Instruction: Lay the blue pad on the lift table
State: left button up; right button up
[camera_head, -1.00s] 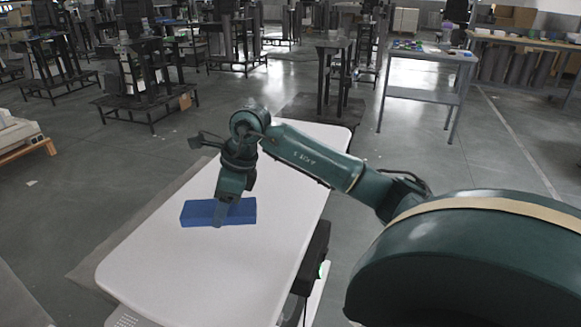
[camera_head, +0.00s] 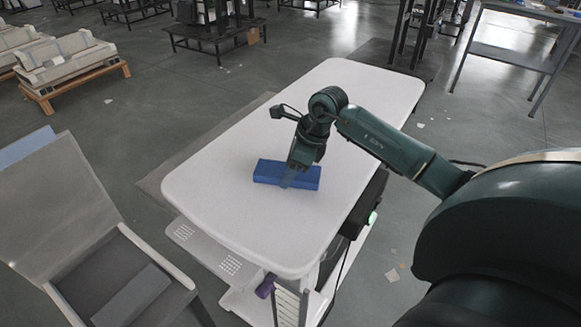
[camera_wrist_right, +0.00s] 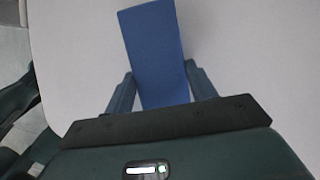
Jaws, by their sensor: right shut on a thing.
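The blue pad (camera_head: 267,170) is a long flat block at the white top of the lift table (camera_head: 225,215), near the middle of its width. It looks to rest on the top, but I cannot tell whether there is a small gap under it. My right gripper (camera_head: 288,181) points down over the pad, with a finger on its near side. In the right wrist view the pad (camera_wrist_right: 152,45) lies between the two fingers of the gripper (camera_wrist_right: 160,88), which is shut on it. The table top shows pale around it. My left gripper is out of view.
A grey open box-like thing (camera_head: 60,205) with a dark inside stands at the lower left. A pallet with pale blocks (camera_head: 68,65) is at the upper left. A grey workbench (camera_head: 515,50) stands at the upper right. The rest of the table top is bare.

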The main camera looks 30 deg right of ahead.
jog(key=shift+f, duration=0.15)
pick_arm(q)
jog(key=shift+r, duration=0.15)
pick_arm(e)
jog(key=o, duration=1.1)
jog(key=shift+c, duration=0.2)
jog(key=shift+r, duration=0.2)
pick_arm(q)
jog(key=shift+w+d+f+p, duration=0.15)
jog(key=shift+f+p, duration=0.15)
jog(key=shift+p, duration=0.05)
pick_arm(e)
jog(key=v, duration=1.2)
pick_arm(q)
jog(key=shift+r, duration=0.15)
